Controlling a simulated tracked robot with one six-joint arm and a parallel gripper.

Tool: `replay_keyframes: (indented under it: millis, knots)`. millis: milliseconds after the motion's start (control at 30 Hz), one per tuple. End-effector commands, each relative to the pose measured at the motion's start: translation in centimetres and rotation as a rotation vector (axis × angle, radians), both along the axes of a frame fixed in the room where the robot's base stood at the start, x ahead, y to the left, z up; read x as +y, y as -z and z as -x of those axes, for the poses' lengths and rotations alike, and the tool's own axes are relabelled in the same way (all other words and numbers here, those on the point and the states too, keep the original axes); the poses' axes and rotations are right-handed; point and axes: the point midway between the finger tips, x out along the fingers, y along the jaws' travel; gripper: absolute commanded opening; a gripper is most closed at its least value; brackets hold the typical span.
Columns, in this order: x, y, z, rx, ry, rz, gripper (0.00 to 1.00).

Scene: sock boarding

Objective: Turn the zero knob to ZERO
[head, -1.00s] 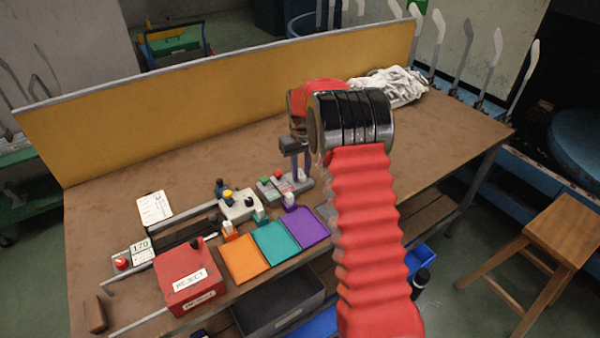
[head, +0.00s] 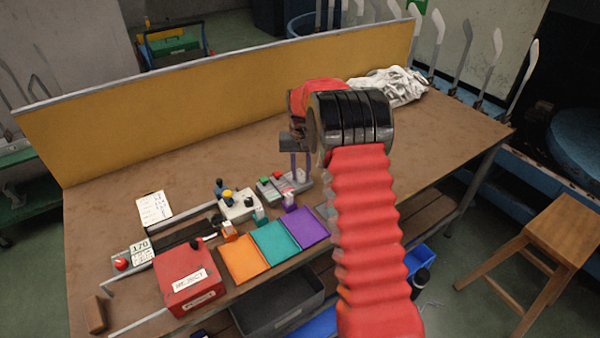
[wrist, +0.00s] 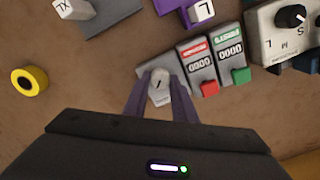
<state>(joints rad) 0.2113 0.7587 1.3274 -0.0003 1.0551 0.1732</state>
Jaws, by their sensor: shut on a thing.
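The zero knob (wrist: 158,86) is a small pale grey knob with a dark pointer line, on a narrow grey block beside two counters. In the wrist view my gripper (wrist: 158,96) has its two purple-grey fingers on either side of the knob, shut on it. The pointer line looks slanted; the lettering on the block is too small and partly hidden to read. In the head view my gripper (head: 295,177) points down at the back of the small devices, and the knob is hard to make out there.
Two counters (wrist: 197,64) with red and green buttons stand right beside the knob. A white dial box (wrist: 283,30) is farther right. A yellow ring (wrist: 29,80) lies left. In the head view, orange, teal and purple trays (head: 270,243) and a red reject box (head: 185,275) stand in front.

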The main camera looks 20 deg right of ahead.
Motion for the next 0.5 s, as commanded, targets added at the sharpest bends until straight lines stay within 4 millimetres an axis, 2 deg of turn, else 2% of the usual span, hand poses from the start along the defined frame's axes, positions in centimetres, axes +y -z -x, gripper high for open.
replay_keyframes:
  millis: [133,167,400,500]
  knots:
    - [0.01,0.04,0.13,0.004,0.001,-0.001,0.02]
    - [0.01,0.04,0.13,0.004,0.001,-0.001,0.26]
    - [0.01,0.02,0.06,0.002,0.000,-0.001,0.43]
    - [0.01,0.02,0.04,0.001,-0.001,0.000,0.43]
